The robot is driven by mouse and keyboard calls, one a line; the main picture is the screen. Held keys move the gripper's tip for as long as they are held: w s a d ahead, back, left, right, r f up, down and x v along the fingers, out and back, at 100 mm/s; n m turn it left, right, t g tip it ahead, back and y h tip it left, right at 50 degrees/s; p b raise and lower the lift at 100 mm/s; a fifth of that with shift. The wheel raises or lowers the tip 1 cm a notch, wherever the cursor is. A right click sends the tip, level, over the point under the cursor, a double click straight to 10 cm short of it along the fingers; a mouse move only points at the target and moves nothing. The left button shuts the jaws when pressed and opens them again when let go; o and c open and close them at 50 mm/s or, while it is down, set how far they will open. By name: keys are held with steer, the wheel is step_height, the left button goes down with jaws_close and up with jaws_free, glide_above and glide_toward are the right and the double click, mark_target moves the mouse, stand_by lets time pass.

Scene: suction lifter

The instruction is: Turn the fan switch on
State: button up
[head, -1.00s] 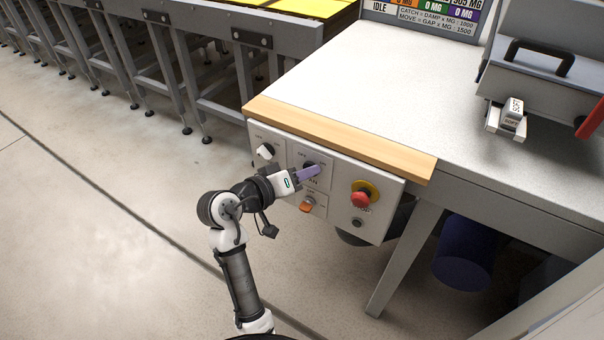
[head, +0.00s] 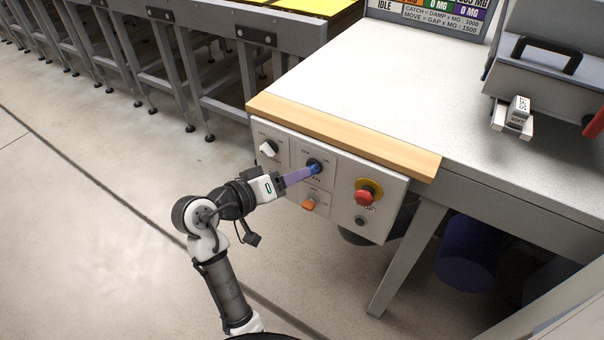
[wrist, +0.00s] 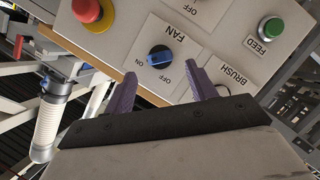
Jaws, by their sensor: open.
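The fan switch (head: 314,167) is a round knob with a blue handle on the grey control panel. In the wrist view the knob (wrist: 160,57) sits beside an upside-down FAN label, with ON to its left and OFF to its lower right. The blue handle lies nearly level, its left end toward ON. My gripper (head: 300,174) points at the knob from the left. In the wrist view my gripper (wrist: 161,85) is open, its purple fingers apart. The knob shows in line with the gap, just beyond the tips; contact is not visible.
A red emergency button (head: 364,195) on a yellow ring is right of the fan switch. A white knob (head: 268,148) is left of it, and an orange switch (head: 308,204) below. A green FEED button (wrist: 271,27) shows in the wrist view. A wooden edge (head: 340,135) overhangs the panel.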

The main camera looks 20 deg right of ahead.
steer(key=v, duration=0.9)
steer(key=shift+b, duration=0.3)
steer(key=shift+d, duration=0.1)
